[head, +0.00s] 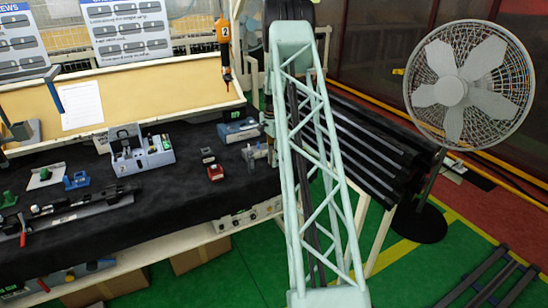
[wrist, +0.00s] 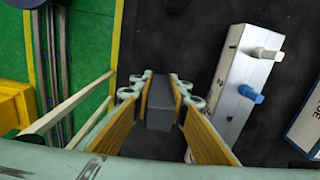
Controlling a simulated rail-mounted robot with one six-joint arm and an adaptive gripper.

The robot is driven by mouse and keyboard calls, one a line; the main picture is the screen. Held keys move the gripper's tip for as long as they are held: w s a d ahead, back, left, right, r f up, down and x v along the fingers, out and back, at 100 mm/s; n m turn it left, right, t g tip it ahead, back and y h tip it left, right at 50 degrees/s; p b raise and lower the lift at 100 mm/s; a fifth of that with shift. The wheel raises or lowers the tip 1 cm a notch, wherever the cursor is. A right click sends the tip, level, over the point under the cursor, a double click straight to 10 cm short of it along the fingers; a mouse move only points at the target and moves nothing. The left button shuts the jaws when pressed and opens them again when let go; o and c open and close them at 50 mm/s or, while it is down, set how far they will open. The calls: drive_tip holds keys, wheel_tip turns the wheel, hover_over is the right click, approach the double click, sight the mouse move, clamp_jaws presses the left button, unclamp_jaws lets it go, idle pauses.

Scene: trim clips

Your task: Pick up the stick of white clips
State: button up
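My gripper (wrist: 163,84) is open, its two yellow-faced fingers apart in the wrist view. No stick of white clips can be made out for certain. In the head view my arm hides most of the gripper.
The black-covered bench (head: 150,210) carries a grey bin holder (head: 158,151), a small red box (head: 215,172) and a blue-grey box (head: 238,130). Black rails (head: 370,130) lie right of my arm. A fan (head: 452,92) stands further right.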

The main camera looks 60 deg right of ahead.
drive_tip(key=shift+c, duration=1.1)
drive_tip(key=shift+r, duration=0.15)
drive_tip(key=shift+r, duration=1.65)
drive_tip(key=s+a+r, duration=0.1)
drive_tip(key=s+a, duration=0.9)
drive_tip(key=a, duration=0.2)
drive_tip(key=shift+s+r, duration=0.2)
drive_tip(key=shift+s, duration=0.1)
drive_tip(key=shift+w, duration=0.1)
